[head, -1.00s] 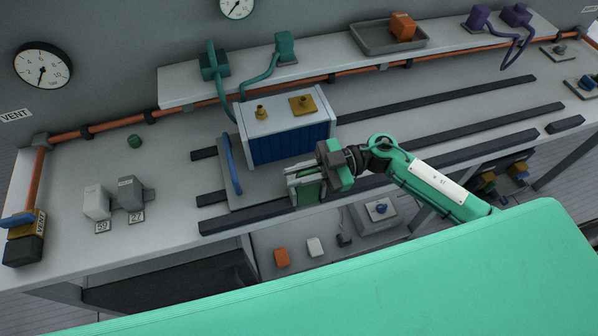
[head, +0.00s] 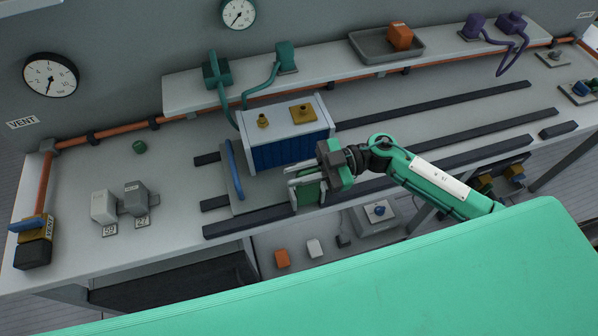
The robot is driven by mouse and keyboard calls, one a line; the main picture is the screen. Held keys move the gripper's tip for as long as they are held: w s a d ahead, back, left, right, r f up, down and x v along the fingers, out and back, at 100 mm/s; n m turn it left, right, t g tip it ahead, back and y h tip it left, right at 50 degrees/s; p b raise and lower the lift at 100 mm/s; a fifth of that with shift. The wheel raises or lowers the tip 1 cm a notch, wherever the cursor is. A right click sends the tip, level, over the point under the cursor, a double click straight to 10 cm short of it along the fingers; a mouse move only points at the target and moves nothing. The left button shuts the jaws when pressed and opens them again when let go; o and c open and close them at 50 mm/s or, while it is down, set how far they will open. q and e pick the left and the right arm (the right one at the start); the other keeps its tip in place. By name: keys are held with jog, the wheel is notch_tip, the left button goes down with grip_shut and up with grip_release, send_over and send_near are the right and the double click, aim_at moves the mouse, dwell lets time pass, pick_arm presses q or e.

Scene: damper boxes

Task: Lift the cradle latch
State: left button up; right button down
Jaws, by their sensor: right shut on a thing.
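A blue ribbed box (head: 290,152) with a pale top and yellow fittings sits in a grey cradle (head: 262,192) on the bench. A blue bar handle (head: 234,170) stands at the cradle's left end. My right gripper (head: 303,178) is at the cradle's front edge, just in front of the box. Its grey fingers are shut on a green piece (head: 309,194), which looks like the cradle latch. The fingers and wrist hide part of it, so I cannot tell whether it is raised. My left gripper is not in view.
Dark rails (head: 455,130) run along the bench. A shelf behind holds teal connectors (head: 287,57) with a hose, and a tray (head: 368,48) with an orange block (head: 400,36).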

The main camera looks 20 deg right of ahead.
jog(key=c, duration=1.4)
grip_release()
jog(key=shift+w+r, duration=0.15)
jog(key=shift+r, duration=0.15)
jog(key=shift+c, duration=0.2)
jog(key=shift+f, duration=0.1)
jog(key=shift+d+f, duration=0.15)
jog(key=shift+d, duration=0.45)
jog(key=d+b, duration=0.4)
jog(key=d, duration=0.8)
jog(key=shift+w+d, duration=0.2)
jog(key=shift+d, duration=0.15)
